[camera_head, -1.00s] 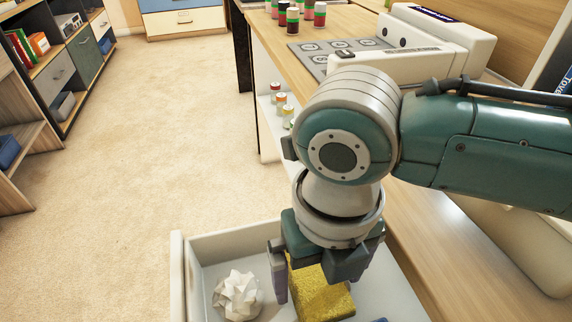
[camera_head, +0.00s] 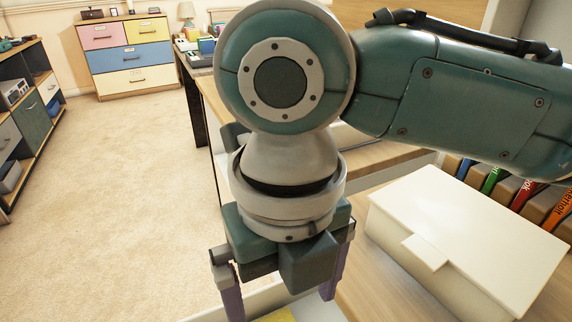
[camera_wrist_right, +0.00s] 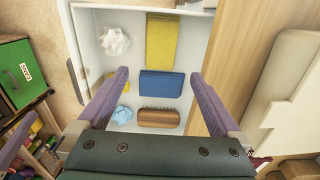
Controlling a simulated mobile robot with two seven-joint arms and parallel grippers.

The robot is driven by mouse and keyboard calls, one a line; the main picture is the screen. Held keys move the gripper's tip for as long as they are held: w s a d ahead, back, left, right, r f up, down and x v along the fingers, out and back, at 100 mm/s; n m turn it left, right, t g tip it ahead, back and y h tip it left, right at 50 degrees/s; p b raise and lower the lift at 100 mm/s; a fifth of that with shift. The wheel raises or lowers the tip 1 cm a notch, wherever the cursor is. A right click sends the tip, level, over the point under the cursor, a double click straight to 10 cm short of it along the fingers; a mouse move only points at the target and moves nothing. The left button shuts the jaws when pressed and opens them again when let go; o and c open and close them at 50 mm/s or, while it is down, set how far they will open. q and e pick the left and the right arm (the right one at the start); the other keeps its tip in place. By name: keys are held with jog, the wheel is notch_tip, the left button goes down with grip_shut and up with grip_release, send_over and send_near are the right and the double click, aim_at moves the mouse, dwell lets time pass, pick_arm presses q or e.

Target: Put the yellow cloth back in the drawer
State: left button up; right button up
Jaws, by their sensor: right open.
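The yellow cloth (camera_wrist_right: 162,42) looks like a flat, folded, textured rectangle. It lies inside the open white drawer (camera_wrist_right: 84,20), at the far side in the right wrist view. Only a yellow sliver (camera_head: 279,315) of it shows at the bottom edge of the head view. My right gripper (camera_head: 282,297) is open and empty above the drawer. In the right wrist view its fingers (camera_wrist_right: 160,76) are spread to either side of a blue item, with the cloth beyond them. A purple strip (camera_wrist_right: 14,146) at the lower left there resembles a finger of my left gripper; its state is unclear.
The drawer also holds white crumpled paper (camera_wrist_right: 115,41), the blue item (camera_wrist_right: 161,84), a brown brush (camera_wrist_right: 158,118), a light blue crumpled piece (camera_wrist_right: 122,114) and a small yellow piece partly hidden by a finger. A white lidded box (camera_head: 465,240) stands on the desk (camera_head: 375,285).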

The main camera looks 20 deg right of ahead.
jog(key=s+a+m+t+y, duration=0.1)
jog(key=s+a+m+y, duration=0.15)
jog(key=m, duration=0.65)
jog(key=s+a+m+t+y, duration=0.1)
jog(key=s+m, duration=0.2)
jog(key=m, duration=0.6)
jog(key=s+d+m+h, duration=0.1)
jog(key=s+d+m, duration=0.1)
jog(key=d+m, duration=0.2)
jog(key=s+d+m+t+h, duration=0.1)
jog(key=d+m, duration=0.3)
jog(key=m, duration=0.3)
jog(key=s+d+f+m+h, duration=0.1)
jog(key=s+d+m, duration=0.1)
jog(key=d+m, duration=0.3)
jog(key=shift+s+t, duration=0.3)
jog(key=shift+s, duration=0.05)
